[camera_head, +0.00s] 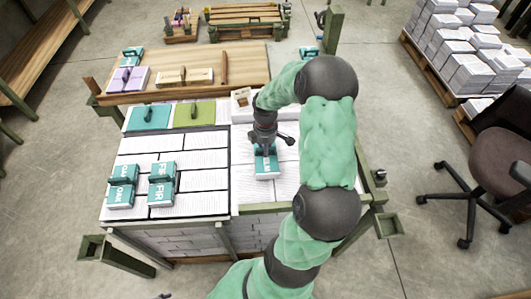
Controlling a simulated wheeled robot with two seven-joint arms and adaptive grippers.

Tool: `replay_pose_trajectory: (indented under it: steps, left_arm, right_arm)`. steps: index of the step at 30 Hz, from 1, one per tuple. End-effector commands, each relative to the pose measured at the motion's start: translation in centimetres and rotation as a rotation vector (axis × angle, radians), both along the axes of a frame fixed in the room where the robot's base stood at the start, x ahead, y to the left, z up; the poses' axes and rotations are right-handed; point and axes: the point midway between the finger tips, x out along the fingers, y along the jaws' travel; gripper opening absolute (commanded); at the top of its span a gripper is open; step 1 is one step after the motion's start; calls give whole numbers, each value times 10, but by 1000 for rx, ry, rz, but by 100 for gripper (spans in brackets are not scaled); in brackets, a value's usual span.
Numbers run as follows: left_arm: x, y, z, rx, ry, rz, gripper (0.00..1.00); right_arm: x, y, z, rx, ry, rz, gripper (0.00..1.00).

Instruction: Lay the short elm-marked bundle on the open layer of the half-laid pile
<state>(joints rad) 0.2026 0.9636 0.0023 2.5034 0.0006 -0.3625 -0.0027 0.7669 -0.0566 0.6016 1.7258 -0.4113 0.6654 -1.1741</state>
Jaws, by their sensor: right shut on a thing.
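My right gripper (265,146) points down over the right-hand stack of paper bundles and is shut on a short white bundle with a teal band (266,164). The band's letters are partly hidden by the fingers; they look like ELM. The bundle is over or on the top layer of the right-hand stack (251,192); I cannot tell if it touches. My right arm hides much of that stack's right side. Short bundles marked OAK (121,195) and FIR (161,190) stand on the left-hand stack (205,182). My left gripper is not in view.
A teal pad (150,117) and an olive pad (195,114) with handles lie behind the left stack. A wooden bench (245,70) is beyond, with purple-banded bundles (128,80). An office chair (495,160) and paper pallets (470,65) stand right.

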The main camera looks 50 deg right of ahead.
Motion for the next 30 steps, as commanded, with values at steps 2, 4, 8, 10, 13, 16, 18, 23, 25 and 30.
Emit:
replay_pose_trajectory:
  steps: [2, 4, 8, 10, 13, 16, 18, 23, 25, 30]
  left_arm:
    - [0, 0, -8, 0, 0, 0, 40]
    - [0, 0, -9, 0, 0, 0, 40]
    - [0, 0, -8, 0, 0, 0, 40]
    - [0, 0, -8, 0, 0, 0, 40]
    - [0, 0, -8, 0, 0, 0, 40]
    - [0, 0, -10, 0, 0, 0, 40]
    - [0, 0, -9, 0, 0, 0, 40]
    - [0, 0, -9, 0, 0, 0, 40]
    - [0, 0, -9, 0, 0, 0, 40]
    - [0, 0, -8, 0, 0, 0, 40]
  right_arm:
    - [-1, 1, -16, 2, 2, 0, 0]
    - [-1, 1, -22, 2, 2, 0, 0]
    - [-1, 1, -21, 1, 1, -1, 0]
    - [0, 1, -21, 1, 1, -1, 0]
    - [-1, 1, -22, 1, 1, 0, 0]
    - [-1, 1, -25, 2, 1, 0, 0]
    - [-1, 1, -24, 2, 1, 0, 43]
    - [-1, 1, -24, 2, 1, 0, 47]
    - [-1, 1, -24, 2, 1, 0, 47]
    - [-1, 1, -21, 2, 1, 0, 47]
